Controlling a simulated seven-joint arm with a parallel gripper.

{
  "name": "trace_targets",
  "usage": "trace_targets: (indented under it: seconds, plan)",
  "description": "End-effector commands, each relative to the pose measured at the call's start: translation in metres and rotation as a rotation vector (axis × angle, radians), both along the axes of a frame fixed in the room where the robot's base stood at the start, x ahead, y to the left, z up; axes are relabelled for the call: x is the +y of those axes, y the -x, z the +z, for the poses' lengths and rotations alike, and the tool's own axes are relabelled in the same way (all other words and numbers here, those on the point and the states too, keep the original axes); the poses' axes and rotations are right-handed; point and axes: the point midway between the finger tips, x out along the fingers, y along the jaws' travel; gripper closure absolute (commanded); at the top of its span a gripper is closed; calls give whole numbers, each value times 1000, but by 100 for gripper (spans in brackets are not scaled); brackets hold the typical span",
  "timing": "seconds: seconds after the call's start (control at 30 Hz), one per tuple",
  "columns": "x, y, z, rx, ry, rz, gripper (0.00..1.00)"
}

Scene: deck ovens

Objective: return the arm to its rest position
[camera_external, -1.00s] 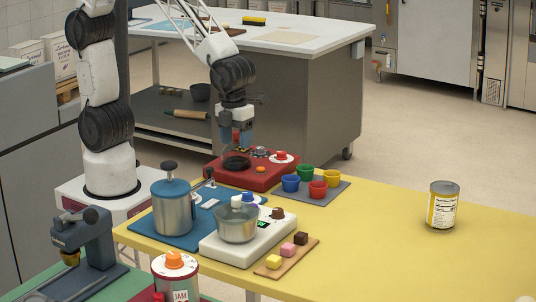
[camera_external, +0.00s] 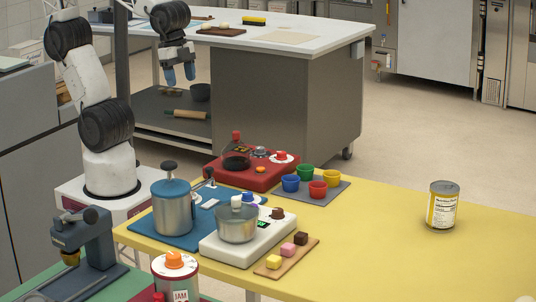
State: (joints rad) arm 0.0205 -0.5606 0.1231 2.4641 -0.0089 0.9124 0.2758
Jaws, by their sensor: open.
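My arm stands on its white base at the left of the view, folded back and raised. My gripper (camera_external: 180,75) hangs fingers down at the upper left, in front of the far steel bench. Its two blue fingertips are apart with nothing between them. It is well clear of the yellow table (camera_external: 380,240) and everything on it.
The white-topped bench (camera_external: 300,40) stands behind my gripper.

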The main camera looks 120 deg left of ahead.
Motion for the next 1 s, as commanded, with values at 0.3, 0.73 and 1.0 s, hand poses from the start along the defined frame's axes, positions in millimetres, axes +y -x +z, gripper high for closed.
trace_targets:
  seconds: [0.3, 0.73, 1.0]
  plan:
    - [4, 41, 7, -26, 53, 246, 39]
    - [4, 43, 7, -26, 58, 266, 39]
    - [4, 43, 7, -26, 58, 266, 39]
